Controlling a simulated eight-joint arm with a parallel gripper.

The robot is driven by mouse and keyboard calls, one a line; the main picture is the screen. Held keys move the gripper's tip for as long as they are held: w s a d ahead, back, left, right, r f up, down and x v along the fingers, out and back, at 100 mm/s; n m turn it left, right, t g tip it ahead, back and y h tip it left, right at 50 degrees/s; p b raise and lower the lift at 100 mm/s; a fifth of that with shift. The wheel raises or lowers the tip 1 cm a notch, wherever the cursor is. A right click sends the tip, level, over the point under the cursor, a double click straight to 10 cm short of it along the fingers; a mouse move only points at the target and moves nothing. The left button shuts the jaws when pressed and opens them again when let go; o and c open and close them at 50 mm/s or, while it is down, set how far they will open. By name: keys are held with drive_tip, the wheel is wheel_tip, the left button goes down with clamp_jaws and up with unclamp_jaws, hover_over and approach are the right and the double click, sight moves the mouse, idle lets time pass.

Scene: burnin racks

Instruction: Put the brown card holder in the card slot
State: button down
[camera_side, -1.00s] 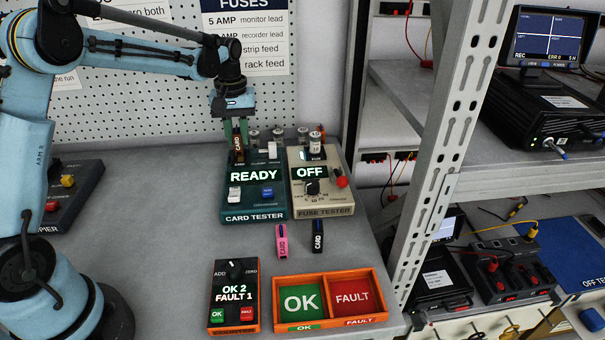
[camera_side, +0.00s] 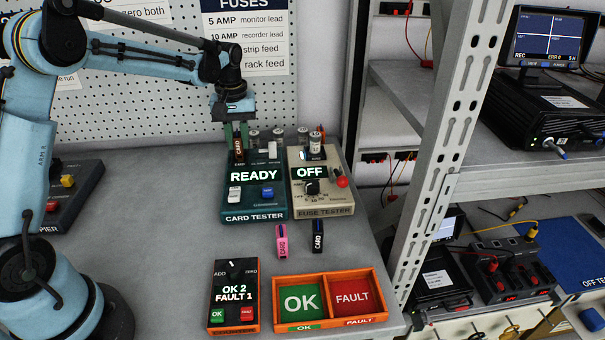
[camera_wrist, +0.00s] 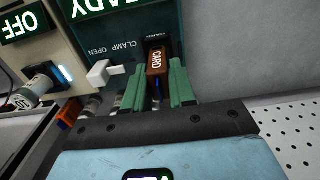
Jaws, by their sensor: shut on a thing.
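The brown card holder (camera_side: 239,150) stands upright at the upper left of the green card tester (camera_side: 254,214), whose screen reads READY. The holder's far end is at the dark slot area by the CLAMP label (camera_wrist: 103,49) on the tester. The slot's mouth is hidden, and I cannot tell how deep the holder sits.
The white clamp lever (camera_wrist: 108,72) is beside the holder. The fuse tester (camera_side: 324,211) adjoins on the right. An orange OK/FAULT tray (camera_side: 330,321) and a counter (camera_side: 234,296) are nearer.

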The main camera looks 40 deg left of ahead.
drive_tip(key=shift+f, duration=0.6)
idle(1.4)
drive_tip(key=shift+c, duration=2.3)
unclamp_jaws()
drive_tip(key=shift+r, duration=3.5)
